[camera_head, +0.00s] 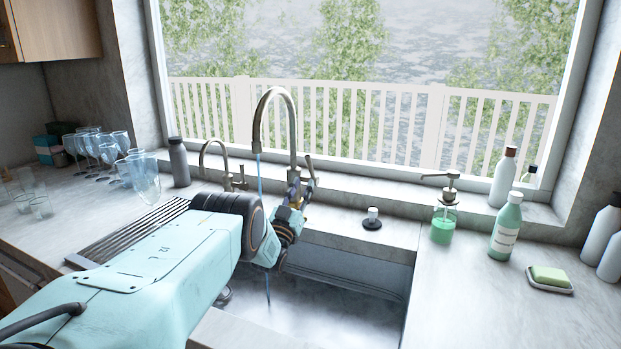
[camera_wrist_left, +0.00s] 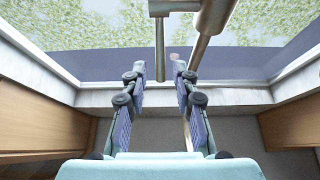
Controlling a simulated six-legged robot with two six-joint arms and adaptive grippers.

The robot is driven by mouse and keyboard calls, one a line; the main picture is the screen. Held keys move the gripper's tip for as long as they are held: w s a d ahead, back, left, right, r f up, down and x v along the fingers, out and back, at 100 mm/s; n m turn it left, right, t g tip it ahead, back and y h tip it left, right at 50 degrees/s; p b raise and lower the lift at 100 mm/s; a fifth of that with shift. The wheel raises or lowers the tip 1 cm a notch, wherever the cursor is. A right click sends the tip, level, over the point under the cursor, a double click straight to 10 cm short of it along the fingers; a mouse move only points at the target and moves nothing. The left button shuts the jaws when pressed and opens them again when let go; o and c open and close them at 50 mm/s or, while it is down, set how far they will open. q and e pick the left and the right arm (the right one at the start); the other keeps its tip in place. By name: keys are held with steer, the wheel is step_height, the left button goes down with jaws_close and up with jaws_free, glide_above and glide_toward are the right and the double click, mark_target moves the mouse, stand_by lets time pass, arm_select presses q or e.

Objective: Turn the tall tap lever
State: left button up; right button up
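The tall tap (camera_head: 291,125) is a brushed metal arch behind the sink. A thin bluish stream runs down from its spout. Its lever (camera_head: 310,168) is a slim rod that stands up beside the tap's base, on the right. My left gripper (camera_head: 298,192) is at the lever and hides its lower part. In the left wrist view, which looks upside down, the two fingers of this gripper (camera_wrist_left: 161,72) are open, with a gap between them. The slim lever (camera_wrist_left: 160,50) lies between the fingertips, apparently apart from both. The thicker tap pipe (camera_wrist_left: 212,18) passes close to the right finger. My right gripper is not in view.
A smaller tap (camera_head: 214,150) stands left of the tall one. Several glasses (camera_head: 140,172) and a grey bottle (camera_head: 179,162) are farther left. A soap dispenser (camera_head: 443,225), a green bottle (camera_head: 506,230) and a soap dish (camera_head: 550,288) are on the right. The front right counter is clear.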

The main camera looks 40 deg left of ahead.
arm_select(q)
steer(key=shift+f, duration=0.1)
steer(key=shift+f+t, duration=0.55)
steer(key=shift+t, duration=0.05)
steer(key=shift+r, duration=0.1)
steer(key=shift+s, duration=0.1)
steer(key=shift+c, duration=0.6)
jaws_close()
